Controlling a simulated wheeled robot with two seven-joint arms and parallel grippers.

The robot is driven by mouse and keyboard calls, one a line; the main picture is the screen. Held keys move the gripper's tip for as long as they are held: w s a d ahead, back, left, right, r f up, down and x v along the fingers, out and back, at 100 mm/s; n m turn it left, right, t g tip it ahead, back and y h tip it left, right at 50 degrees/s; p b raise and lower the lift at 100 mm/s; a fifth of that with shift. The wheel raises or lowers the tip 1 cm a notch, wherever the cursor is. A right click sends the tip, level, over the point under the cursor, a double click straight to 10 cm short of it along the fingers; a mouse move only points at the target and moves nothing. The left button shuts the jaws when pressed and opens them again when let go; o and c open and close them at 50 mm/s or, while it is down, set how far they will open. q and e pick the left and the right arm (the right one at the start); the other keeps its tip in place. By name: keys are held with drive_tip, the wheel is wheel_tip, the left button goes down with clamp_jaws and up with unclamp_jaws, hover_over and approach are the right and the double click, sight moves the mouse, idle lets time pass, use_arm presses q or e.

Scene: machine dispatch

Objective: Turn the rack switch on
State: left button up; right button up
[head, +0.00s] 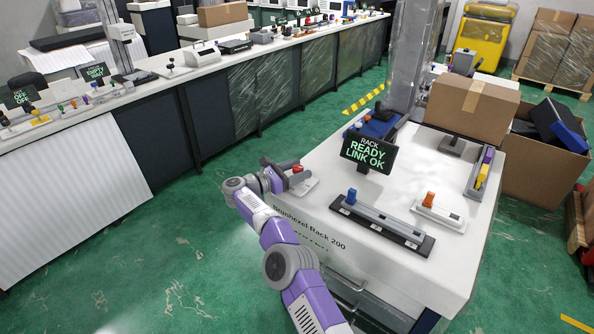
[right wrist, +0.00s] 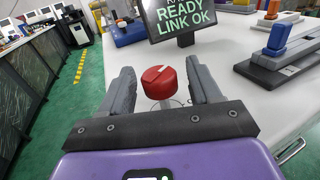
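The rack is a white-topped cabinet (head: 320,165) with lettering ending in "Rack 200". A red rotary knob (right wrist: 162,82) with a pale pointer line stands at its near left corner; in the head view the knob (head: 297,169) is partly hidden by my gripper. The pointer line slants toward the upper right in the right wrist view. My right gripper (head: 285,174) is open, with one finger on each side of the knob and visible gaps to it in the right wrist view (right wrist: 162,88). A dark display (head: 368,153) reads "RACK READY LINK OK". My left gripper is not in view.
On the rack top stand a blue lever on a dark slide base (head: 385,229), an orange lever on a white base (head: 439,214) and a cardboard box (head: 471,106). A long counter with several devices runs along the back left. Green floor (head: 190,225) is clear between.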

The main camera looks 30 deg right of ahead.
drive_tip(key=a+p, duration=0.1)
drive_tip(key=a, duration=0.6)
drive_tip(key=shift+a+p, duration=0.25)
drive_tip(key=shift+p, duration=0.05)
